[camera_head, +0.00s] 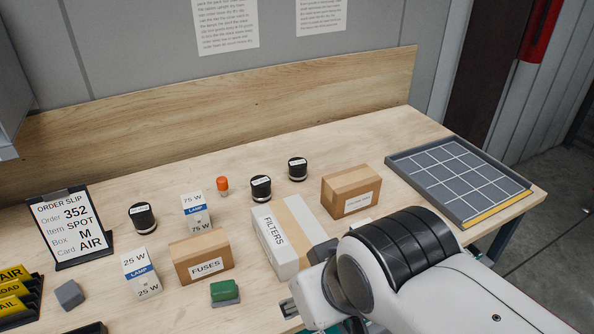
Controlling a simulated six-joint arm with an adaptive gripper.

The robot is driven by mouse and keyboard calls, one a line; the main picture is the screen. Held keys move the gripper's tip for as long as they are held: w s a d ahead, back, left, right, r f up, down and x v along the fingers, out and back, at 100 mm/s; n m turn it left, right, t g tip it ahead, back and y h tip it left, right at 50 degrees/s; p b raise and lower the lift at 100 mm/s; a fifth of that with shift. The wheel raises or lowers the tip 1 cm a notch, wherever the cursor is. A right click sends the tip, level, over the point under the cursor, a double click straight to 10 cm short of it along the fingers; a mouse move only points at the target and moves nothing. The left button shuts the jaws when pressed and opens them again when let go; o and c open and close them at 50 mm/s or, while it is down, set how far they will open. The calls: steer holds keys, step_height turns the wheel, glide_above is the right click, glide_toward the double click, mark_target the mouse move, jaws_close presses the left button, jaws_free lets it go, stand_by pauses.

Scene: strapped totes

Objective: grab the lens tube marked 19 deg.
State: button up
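One lens tube (142,218) stands at the left, behind the 25 W lamp box. A second lens tube (261,189) stands near the middle, behind the FILTERS box. A third lens tube (297,169) stands a little further back and right. Their labels are too small to read, so I cannot tell which is marked 19 deg. My gripper (289,308) shows only in part at the lower middle, mostly hidden by my arm. It is apart from all three tubes, and its opening is not visible.
An order slip (68,225) stands left. A gridded tray (458,180) lies right, with bare table before it.

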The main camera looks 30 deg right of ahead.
steer(key=shift+o, duration=0.4)
steer(key=o, duration=0.5)
steer(key=shift+w+d, duration=0.1)
steer(key=w+d+r+n+g+h, duration=0.15)
steer(key=w+d+n+h, duration=0.45)
steer(key=w+d, duration=0.6)
steer(key=n+t+h, duration=0.3)
steer(key=n+h, duration=0.1)
steer(key=n, duration=0.9)
glide_above(299, 165)
steer(key=s+a, duration=0.3)
steer(key=s, duration=1.1)
step_height(299, 165, down, 7)
steer(key=w+f+n, duration=0.2)
steer(key=w+f, duration=0.1)
steer(key=w+f+n+t, duration=0.1)
steer(key=w+f+n, duration=0.2)
steer(key=w+a+f+n+t, duration=0.1)
steer(key=w+f+n, duration=0.2)
steer(key=w, duration=0.1)
steer(key=shift+w+f+t, duration=0.1)
steer(key=shift+f+t, duration=0.15)
steer(key=shift+f, duration=0.05)
